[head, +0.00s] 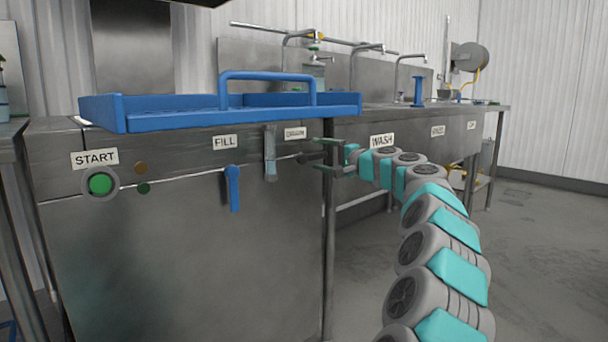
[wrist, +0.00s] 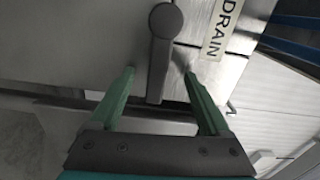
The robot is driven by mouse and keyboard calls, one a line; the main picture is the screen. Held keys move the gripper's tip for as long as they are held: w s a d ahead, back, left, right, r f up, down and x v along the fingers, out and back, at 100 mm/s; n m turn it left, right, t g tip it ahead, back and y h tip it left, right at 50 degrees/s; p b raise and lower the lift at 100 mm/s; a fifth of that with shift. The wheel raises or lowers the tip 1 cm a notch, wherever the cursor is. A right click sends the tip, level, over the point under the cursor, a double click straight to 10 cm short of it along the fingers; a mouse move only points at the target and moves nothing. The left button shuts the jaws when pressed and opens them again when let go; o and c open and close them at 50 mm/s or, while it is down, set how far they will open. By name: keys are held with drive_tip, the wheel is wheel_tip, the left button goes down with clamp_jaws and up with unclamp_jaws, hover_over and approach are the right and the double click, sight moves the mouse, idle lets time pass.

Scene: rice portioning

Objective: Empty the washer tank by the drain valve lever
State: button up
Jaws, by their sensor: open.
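The drain valve lever (head: 270,153) is a grey handle on the washer's steel front, below the DRAIN label (head: 295,133). In the wrist view the grey lever (wrist: 160,60) lies between and just beyond the finger lines, beside the DRAIN label (wrist: 222,30). My gripper (head: 312,155) is open, to the right of the lever in the head view. In the wrist view its two green fingers (wrist: 160,75) are apart with the lever's end in the gap between them.
A blue fill lever (head: 233,188) hangs left of the drain lever, under the FILL label (head: 224,142). A green start button (head: 100,184) is farther left. A blue rack (head: 240,117) with a raised handle rests on top. Sinks with taps stand behind; open floor (head: 540,240) lies right.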

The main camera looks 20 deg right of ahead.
drive_tip(key=shift+o, duration=1.3)
drive_tip(key=shift+v, duration=4)
